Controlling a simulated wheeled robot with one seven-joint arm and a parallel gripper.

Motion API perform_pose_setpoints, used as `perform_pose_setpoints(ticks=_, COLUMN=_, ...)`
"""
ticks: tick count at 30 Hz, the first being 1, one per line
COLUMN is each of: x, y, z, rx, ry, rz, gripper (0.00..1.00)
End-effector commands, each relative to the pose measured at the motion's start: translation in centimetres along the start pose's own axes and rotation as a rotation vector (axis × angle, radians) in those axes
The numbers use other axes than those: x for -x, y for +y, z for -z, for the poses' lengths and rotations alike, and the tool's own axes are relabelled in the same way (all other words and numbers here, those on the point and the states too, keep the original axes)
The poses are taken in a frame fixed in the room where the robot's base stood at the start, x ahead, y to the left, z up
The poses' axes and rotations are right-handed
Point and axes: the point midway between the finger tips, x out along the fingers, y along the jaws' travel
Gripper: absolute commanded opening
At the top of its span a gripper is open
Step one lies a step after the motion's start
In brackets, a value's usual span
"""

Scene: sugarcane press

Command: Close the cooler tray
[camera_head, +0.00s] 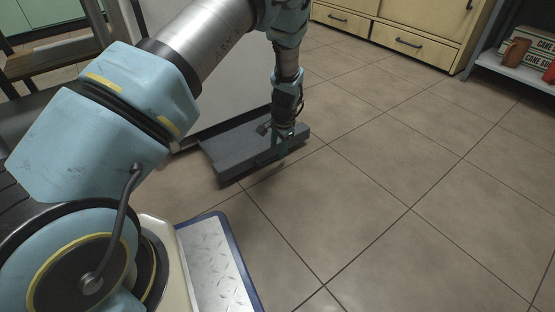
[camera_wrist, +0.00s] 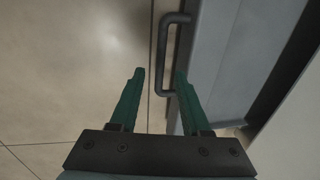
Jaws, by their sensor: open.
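The cooler tray (camera_head: 238,143) is a dark grey, shallow drawer low over the floor, pulled out from the pale cooler body (camera_head: 205,98). My gripper (camera_head: 284,143) is at the tray's front side in the head view. In the wrist view my gripper (camera_wrist: 160,75) is open, its green fingers on either side of the handle bar. The right finger appears to lie in the gap between bar and front. I cannot tell whether either finger touches the handle.
Tiled floor (camera_head: 400,180) lies open in front and to the right. Cream cabinets (camera_head: 398,35) stand at the back. A shelf (camera_head: 515,72) with boxes and a brown mug is at far right. A metal tread plate with a blue edge (camera_head: 215,265) is at the lower middle.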

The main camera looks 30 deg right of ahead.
Motion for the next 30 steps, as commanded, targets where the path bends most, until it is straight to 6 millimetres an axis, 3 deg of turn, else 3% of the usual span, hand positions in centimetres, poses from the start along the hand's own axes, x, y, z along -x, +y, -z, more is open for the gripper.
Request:
perform_pose_setpoints(ticks=1, x=-1.3, y=0.1, z=0.0, rx=0.000, ry=0.000, rz=0.000, gripper=0.47)
perform_pose_setpoints(ticks=6, x=-3.0, y=0.0, z=0.0, rx=0.001, ry=0.000, rz=0.000, gripper=0.47)
perform_pose_setpoints(ticks=18, x=-3.5, y=0.0, z=0.0, rx=0.001, ry=0.000, rz=0.000, gripper=0.47)
perform_pose_setpoints(ticks=30, x=-3.5, y=0.0, z=0.0, rx=0.001, ry=0.000, rz=0.000, gripper=0.03)
